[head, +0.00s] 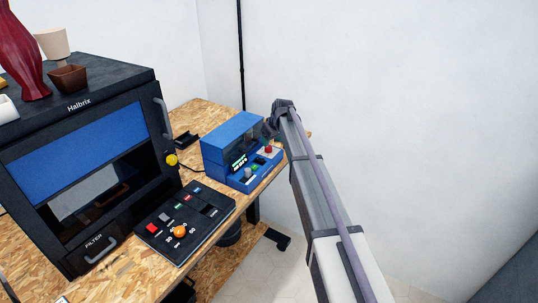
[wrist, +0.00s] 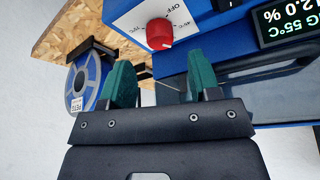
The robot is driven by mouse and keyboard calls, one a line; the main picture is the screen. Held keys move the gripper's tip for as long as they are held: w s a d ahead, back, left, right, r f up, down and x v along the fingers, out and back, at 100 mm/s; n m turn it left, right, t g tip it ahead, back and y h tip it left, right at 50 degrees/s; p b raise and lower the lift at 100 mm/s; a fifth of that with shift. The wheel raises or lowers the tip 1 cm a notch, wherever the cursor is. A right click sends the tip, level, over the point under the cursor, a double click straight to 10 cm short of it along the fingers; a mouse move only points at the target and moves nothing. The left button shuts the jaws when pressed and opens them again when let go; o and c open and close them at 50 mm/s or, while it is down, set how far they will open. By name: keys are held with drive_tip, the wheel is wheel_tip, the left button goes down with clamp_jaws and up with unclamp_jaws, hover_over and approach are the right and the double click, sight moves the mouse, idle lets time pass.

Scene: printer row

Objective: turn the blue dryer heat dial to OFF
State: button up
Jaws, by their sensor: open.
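The blue dryer (head: 228,134) stands on the wooden workbench, with its lit display at the front. Its red heat dial (wrist: 159,33) sits on a white label plate in the wrist view, with OFF and temperature marks around it. I cannot clearly tell which mark the dial points to. The dial also shows small in the head view (head: 268,149). My gripper (wrist: 161,70) is open and empty. Its two green fingers point toward the dial, one on each side of it in the picture, apart from it. The display (wrist: 285,22) shows 55°C and 12.0 %.
A black printer (head: 135,84) stands left of the dryer. A button panel (head: 186,220) with an orange knob lies in front of it. The workbench (head: 262,185) ends just before the dryer. A blue spool (wrist: 88,82) shows at left in the wrist view. Open floor lies right.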

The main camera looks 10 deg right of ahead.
sight(269, 147)
drive_tip(key=b+x, duration=0.3)
drive_tip(key=x, duration=0.2)
drive_tip(key=shift+f, duration=0.1)
drive_tip(key=shift+c, duration=0.2)
drive_tip(key=c, duration=0.9)
drive_tip(key=shift+n, duration=0.3)
drive_tip(key=n+g+y, duration=0.1)
drive_tip(key=n, duration=0.3)
drive_tip(key=shift+n+g+y, duration=0.6)
drive_tip(key=shift+n+g, duration=0.2)
drive_tip(key=shift+n, duration=1.3)
